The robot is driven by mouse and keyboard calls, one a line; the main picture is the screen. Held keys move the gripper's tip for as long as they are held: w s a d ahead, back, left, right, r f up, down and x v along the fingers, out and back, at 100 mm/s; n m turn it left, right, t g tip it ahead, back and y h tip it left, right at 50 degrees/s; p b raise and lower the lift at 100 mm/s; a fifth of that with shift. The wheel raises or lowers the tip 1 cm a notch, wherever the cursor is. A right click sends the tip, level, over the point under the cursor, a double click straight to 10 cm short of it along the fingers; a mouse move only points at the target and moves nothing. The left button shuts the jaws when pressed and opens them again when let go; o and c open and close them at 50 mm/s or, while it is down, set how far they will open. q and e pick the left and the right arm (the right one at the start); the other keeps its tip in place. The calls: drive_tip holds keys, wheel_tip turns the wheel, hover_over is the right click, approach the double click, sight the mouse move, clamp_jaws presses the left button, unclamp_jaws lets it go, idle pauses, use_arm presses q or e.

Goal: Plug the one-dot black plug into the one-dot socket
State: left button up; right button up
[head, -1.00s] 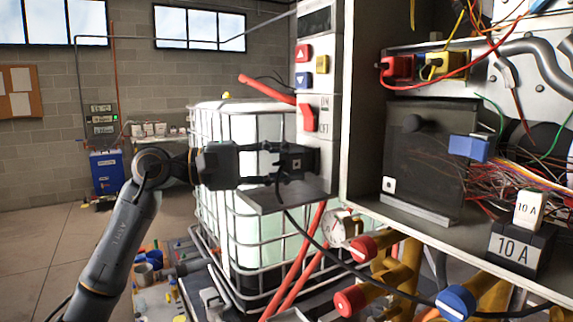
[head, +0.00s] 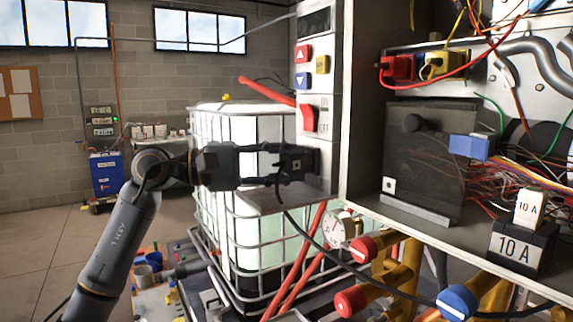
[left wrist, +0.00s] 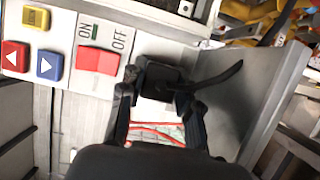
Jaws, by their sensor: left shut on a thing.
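The plug is at the grey panel's lower part, under the red switch. The one-dot socket is hidden behind the plug and fingers, so I cannot tell how far the plug is in. The left wrist view shows the black plug (left wrist: 163,76) between the fingertips, against the panel, with its cable leaving to the right. In the head view the black cable (head: 318,243) hangs down and runs right. My right gripper is not in view.
The grey panel (head: 318,85) carries red, blue and yellow buttons and a red ON/OFF switch (head: 308,117). A metal ledge (head: 290,198) is below. An open cabinet with a dark box (head: 425,150) and loose wires is right. A caged white tank (head: 225,200) stands behind my arm.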

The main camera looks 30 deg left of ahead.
use_arm(q)
drive_tip(key=shift+w+d+r+p, duration=0.1)
drive_tip(key=shift+w+d+p, duration=0.2)
drive_tip(key=shift+w, duration=0.2)
drive_tip(key=o, duration=1.2)
drive_tip(key=shift+a, duration=0.1)
drive_tip(key=shift+s+a, duration=0.2)
drive_tip(key=shift+a, duration=0.05)
drive_tip(key=shift+v, duration=3.6)
drive_tip(key=shift+s+d, duration=0.1)
